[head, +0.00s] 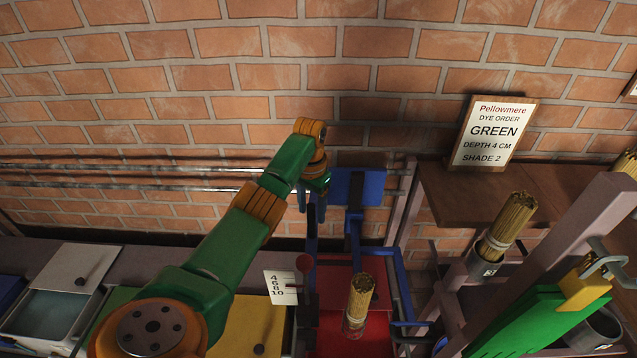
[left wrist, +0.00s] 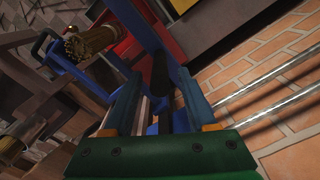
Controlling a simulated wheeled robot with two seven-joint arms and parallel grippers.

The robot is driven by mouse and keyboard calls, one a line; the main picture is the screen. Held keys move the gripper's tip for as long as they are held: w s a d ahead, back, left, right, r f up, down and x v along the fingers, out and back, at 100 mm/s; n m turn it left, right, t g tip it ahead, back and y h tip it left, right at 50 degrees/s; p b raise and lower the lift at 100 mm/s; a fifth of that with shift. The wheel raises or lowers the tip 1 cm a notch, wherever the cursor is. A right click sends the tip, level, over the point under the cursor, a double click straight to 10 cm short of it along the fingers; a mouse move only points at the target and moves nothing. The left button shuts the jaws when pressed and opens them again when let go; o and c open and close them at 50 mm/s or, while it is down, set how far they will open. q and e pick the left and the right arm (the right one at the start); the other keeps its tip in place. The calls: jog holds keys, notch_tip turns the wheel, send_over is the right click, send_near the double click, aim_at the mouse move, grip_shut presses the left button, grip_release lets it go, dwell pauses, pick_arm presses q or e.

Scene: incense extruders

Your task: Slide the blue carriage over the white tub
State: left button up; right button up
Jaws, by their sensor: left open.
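The blue carriage (head: 358,187) is a frame with a blue back plate and side bars, at the centre of the head view over the red tub (head: 335,275). The white tub (head: 42,312) is at the far left, its lid (head: 72,268) pushed back and grey-blue liquid showing. My left gripper (head: 314,203) is at the carriage's left side. In the left wrist view its blue fingers (left wrist: 160,105) are spread apart, with a dark upright handle (left wrist: 161,75) between or just beyond them. Contact cannot be told.
An incense bundle (head: 359,297) stands at the carriage. A yellow-lidded tub (head: 245,325) and a numbered card (head: 281,287) lie between it and the white tub. Metal rails (head: 120,185) run along the brick wall. A shelf, another bundle (head: 510,222) and posts crowd the right.

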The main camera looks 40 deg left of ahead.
aim_at(311, 220)
pick_arm(q)
jog(key=f, duration=0.3)
jog(key=shift+s+f+b, duration=0.15)
jog(key=shift+s+b, duration=0.1)
jog(key=shift+b, duration=0.15)
jog(key=shift+f, duration=0.4)
jog(key=shift+w, duration=0.1)
jog(key=shift+c, duration=0.3)
grip_shut()
jog(key=shift+r, duration=0.1)
